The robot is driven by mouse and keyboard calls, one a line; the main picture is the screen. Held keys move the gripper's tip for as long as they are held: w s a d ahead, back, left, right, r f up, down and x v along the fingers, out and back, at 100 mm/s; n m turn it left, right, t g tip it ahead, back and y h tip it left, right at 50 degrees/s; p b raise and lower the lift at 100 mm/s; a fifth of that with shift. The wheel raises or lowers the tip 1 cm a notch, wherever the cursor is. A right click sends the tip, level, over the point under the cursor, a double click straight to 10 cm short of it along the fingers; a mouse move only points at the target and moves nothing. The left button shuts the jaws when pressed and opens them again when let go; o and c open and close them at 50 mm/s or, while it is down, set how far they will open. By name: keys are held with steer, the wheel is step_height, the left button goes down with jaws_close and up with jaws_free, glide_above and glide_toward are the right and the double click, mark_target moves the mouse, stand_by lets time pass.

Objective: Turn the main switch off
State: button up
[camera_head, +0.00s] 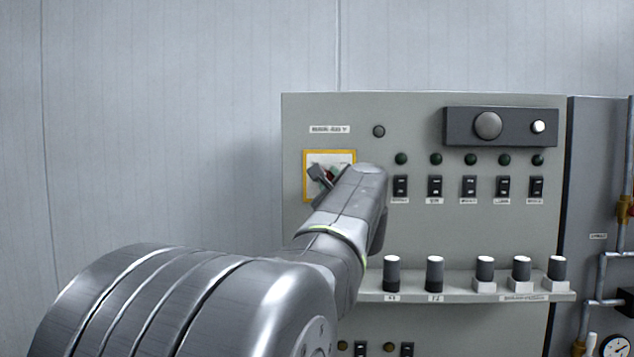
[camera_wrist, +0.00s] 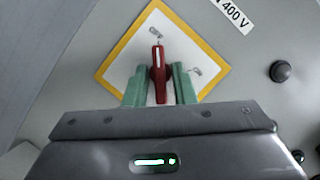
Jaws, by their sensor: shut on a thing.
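The main switch is a red rotary handle (camera_wrist: 158,72) on a white plate with a yellow border (camera_wrist: 112,58), in the wrist view. In the head view the yellow-bordered plate (camera_head: 306,178) is at the panel's upper left, with the handle mostly hidden behind my arm. My gripper (camera_wrist: 159,84) has its green fingers on either side of the red handle, shut on it. My gripper also shows at the plate in the head view (camera_head: 325,174).
The grey control panel (camera_head: 420,235) carries a row of black rocker switches (camera_head: 469,187) with dark green lamps above, right of my arm. Pipes and a gauge (camera_head: 615,347) stand at far right. The wall at left is bare.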

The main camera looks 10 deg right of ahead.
steer(key=o, duration=0.7)
steer(key=b+v, duration=0.3)
steer(key=v, duration=1)
steer(key=shift+s, duration=0.4)
steer(key=p+x, duration=0.3)
steer(key=x, duration=1.1)
steer(key=shift+f, duration=0.1)
steer(key=shift+s, duration=0.1)
